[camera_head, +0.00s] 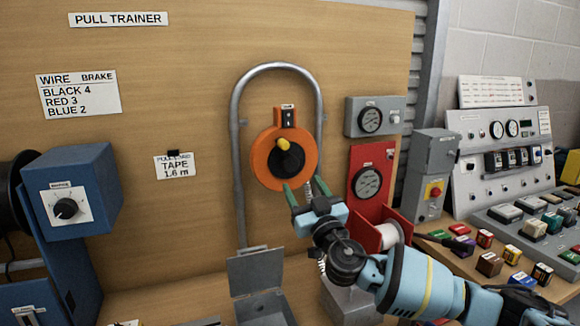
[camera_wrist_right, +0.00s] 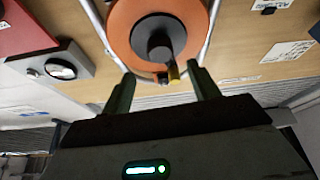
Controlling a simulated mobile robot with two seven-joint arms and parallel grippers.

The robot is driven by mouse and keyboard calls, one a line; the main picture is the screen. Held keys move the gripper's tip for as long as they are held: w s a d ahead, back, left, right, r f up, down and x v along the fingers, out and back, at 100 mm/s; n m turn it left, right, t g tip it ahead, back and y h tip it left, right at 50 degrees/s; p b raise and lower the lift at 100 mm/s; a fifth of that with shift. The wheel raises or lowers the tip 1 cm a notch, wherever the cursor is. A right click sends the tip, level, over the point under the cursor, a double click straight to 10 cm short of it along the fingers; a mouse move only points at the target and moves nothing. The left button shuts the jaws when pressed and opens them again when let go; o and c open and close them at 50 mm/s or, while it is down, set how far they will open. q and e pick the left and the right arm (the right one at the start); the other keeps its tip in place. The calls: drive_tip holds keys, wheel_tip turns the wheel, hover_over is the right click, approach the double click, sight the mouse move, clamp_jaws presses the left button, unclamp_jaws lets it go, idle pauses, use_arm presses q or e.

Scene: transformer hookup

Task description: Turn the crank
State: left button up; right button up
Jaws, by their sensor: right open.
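The crank is a black arm (camera_head: 288,160) with a yellow knob (camera_head: 283,144), mounted on a round orange housing (camera_head: 263,163) on the wooden board. My right gripper (camera_head: 304,187) is open and empty, its green fingers just below and right of the crank. I cannot tell how deep the gap to the knob is. The orange housing (camera_wrist_right: 122,22) and black hub (camera_wrist_right: 157,42) lie beyond the fingers. My left gripper is not in view.
A grey bent pipe (camera_head: 238,150) arches around the housing. A red gauge panel (camera_head: 388,158) and grey gauge box (camera_head: 356,104) are right of it. An open grey box (camera_head: 256,272) is below. A blue brake unit (camera_head: 92,165) stands left.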

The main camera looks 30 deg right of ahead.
sight(292, 167)
drive_tip(key=p+x, duration=0.1)
drive_tip(key=x, duration=0.4)
drive_tip(key=shift+w+r, duration=0.2)
drive_tip(key=shift+r, duration=0.1)
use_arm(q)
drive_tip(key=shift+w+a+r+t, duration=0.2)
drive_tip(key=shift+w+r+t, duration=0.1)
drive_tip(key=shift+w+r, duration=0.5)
use_arm(e)
drive_tip(key=shift+x, duration=1.05)
drive_tip(key=shift+d+f, duration=0.1)
drive_tip(key=shift+f, duration=0.1)
clamp_jaws()
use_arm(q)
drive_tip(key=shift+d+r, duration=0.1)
use_arm(e)
drive_tip(key=shift+w, duration=0.1)
